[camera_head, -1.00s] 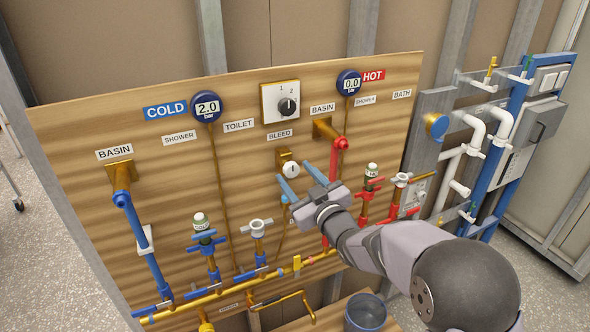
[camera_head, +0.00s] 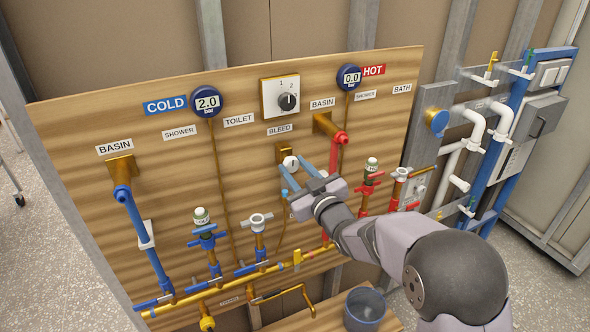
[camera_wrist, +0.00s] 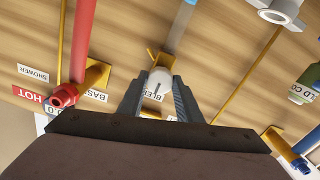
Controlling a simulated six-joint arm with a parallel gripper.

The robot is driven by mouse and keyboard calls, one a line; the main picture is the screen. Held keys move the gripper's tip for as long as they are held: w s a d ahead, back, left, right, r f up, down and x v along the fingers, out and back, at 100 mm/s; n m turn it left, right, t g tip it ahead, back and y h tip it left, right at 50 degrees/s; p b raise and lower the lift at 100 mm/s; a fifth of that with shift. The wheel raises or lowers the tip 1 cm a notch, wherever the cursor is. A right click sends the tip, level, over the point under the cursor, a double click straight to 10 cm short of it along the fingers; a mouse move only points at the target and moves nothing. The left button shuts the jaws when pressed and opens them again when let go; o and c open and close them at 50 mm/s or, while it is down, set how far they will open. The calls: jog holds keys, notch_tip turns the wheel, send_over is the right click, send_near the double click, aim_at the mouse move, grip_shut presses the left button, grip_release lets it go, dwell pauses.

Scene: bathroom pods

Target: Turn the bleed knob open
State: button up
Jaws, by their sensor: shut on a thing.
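The bleed knob (camera_head: 290,163) is a small round white knob with a dark line on its face. It sits on a brass fitting on the wooden board, below the BLEED label (camera_head: 278,129). My gripper (camera_head: 295,168) is at the knob, with one blue-grey finger on each side. In the wrist view the knob (camera_wrist: 160,82) sits between the two fingers (camera_wrist: 159,97), which are shut on its sides. Its dark line shows tilted in that view. The rear of the knob is hidden.
A selector dial (camera_head: 288,101) is above the knob. A red pipe (camera_head: 335,152) runs close right of my fingers. Red-handled valves (camera_head: 370,180) stand further right, blue-handled ones (camera_head: 207,238) lower left.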

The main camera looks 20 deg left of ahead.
jog(key=m+b, duration=0.2)
jog(key=m, duration=0.1)
jog(key=shift+f+m, duration=0.1)
jog(key=shift+m, duration=0.3)
jog(key=m+b, duration=0.1)
jog(key=m, duration=0.8)
jog(key=m+p, duration=0.1)
jog(key=m, duration=0.3)
jog(key=shift+m, duration=0.4)
jog(key=o, duration=1)
jog(key=shift+o, duration=0.2)
jog(key=shift+d, duration=0.1)
